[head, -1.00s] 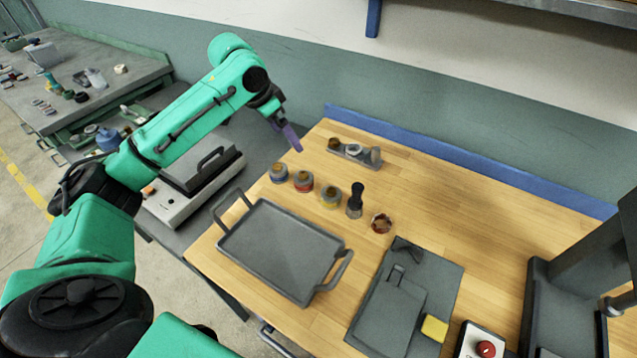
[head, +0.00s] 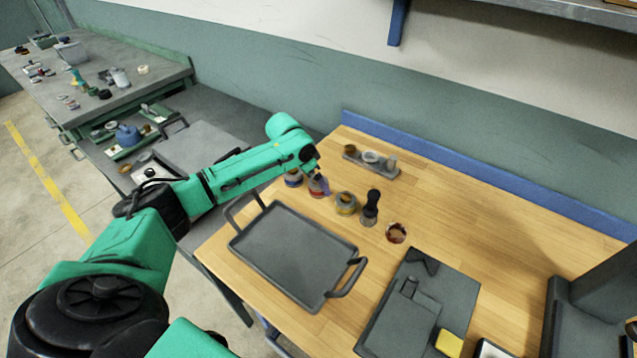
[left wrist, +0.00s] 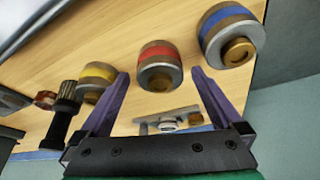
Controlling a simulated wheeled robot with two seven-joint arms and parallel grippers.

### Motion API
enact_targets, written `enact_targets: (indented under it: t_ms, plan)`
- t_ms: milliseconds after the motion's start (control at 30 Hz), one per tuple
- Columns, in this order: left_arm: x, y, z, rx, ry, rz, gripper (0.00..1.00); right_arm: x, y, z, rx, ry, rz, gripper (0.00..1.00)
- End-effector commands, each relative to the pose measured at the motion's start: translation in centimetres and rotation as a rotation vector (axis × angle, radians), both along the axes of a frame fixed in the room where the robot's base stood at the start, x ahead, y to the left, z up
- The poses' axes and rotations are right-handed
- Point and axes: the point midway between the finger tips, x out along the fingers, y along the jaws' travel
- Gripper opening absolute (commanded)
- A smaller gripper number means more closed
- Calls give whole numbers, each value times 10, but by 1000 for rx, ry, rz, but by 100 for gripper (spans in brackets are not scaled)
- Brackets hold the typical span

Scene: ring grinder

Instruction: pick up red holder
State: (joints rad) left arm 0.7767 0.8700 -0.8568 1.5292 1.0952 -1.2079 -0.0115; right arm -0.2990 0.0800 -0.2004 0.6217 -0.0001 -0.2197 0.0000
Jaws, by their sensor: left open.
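The red holder is a short round piece with a red band and a grey metal end. It stands on the wooden table between the blue and yellow holders, partly hidden by my left gripper in the head view (head: 315,189). In the left wrist view the red holder (left wrist: 157,50) lies ahead, between the lines of the two purple fingers. My left gripper (left wrist: 160,76) is open and empty; in the head view its purple finger (head: 324,186) overlaps the red holder. I cannot tell whether they touch. My right gripper is not in view.
The blue holder (left wrist: 226,24) and yellow holder (left wrist: 94,82) stand close on either side. A black-handled tool (head: 370,207) and a brown ring (head: 397,233) stand further right. A grey tray (head: 294,255) lies in front, and a small rack (head: 372,162) stands behind.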

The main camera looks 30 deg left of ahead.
Motion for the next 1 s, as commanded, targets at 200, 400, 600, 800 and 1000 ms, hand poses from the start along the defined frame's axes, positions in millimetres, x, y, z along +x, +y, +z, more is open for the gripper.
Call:
enact_targets:
  t_ms: [200,400,600,800,1000]
  plan:
    - [7,-3,-17,0,-1,0,100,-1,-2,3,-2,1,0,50]
    - [7,-3,-16,0,-1,0,66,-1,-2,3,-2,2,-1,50]
    - [7,-3,-16,-1,-2,0,0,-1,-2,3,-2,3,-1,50]
    - [8,-4,-14,-1,-6,1,0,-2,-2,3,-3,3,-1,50]
    - [9,-4,-7,-3,-9,1,0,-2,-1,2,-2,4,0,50]
